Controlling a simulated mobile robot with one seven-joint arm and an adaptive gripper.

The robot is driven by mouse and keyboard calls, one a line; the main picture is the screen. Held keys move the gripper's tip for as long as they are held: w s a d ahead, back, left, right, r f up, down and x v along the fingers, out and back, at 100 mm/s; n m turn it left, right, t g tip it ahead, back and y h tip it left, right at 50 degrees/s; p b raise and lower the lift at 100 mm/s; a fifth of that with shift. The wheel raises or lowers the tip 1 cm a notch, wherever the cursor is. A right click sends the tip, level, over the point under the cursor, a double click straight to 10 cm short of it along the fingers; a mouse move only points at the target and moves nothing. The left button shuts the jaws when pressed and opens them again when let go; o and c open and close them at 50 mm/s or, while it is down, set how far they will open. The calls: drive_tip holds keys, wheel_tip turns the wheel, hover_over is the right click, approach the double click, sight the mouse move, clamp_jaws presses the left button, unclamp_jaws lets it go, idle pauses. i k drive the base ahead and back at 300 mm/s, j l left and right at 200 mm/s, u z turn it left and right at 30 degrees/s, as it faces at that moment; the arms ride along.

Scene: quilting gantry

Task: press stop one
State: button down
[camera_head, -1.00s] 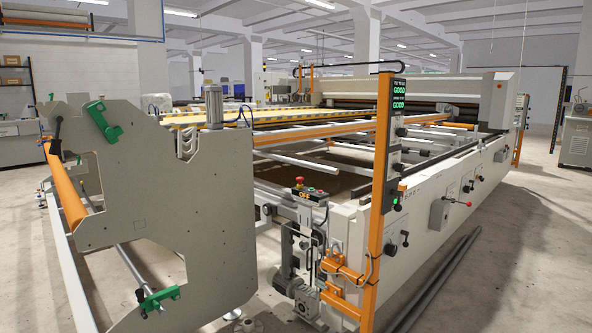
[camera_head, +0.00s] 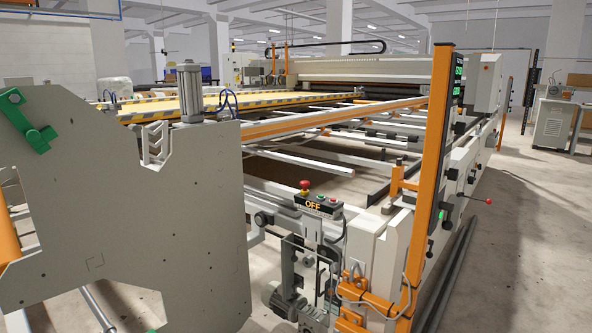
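A red mushroom-shaped stop button (camera_head: 304,186) stands on a small control box (camera_head: 318,205) at the near end of the quilting machine. The box has an orange "OFF" display on its front and small green and red buttons on top, to the right of the stop button. The box sits between the large grey side plate (camera_head: 130,215) and the orange upright post (camera_head: 432,170). My gripper is not in view.
An orange bracket and pipes (camera_head: 375,308) stick out low at the near corner. A red-knobbed lever (camera_head: 487,201) projects from the machine's right side. Dark pipes (camera_head: 452,270) lie along the floor there. Open floor (camera_head: 530,240) lies to the right.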

sight(305, 184)
drive_tip(key=i+j+z, duration=0.2)
drive_tip(key=i+j, duration=1.05)
drive_tip(key=j, duration=0.15)
drive_tip(key=i+j, duration=0.15)
drive_tip(key=i, duration=0.35)
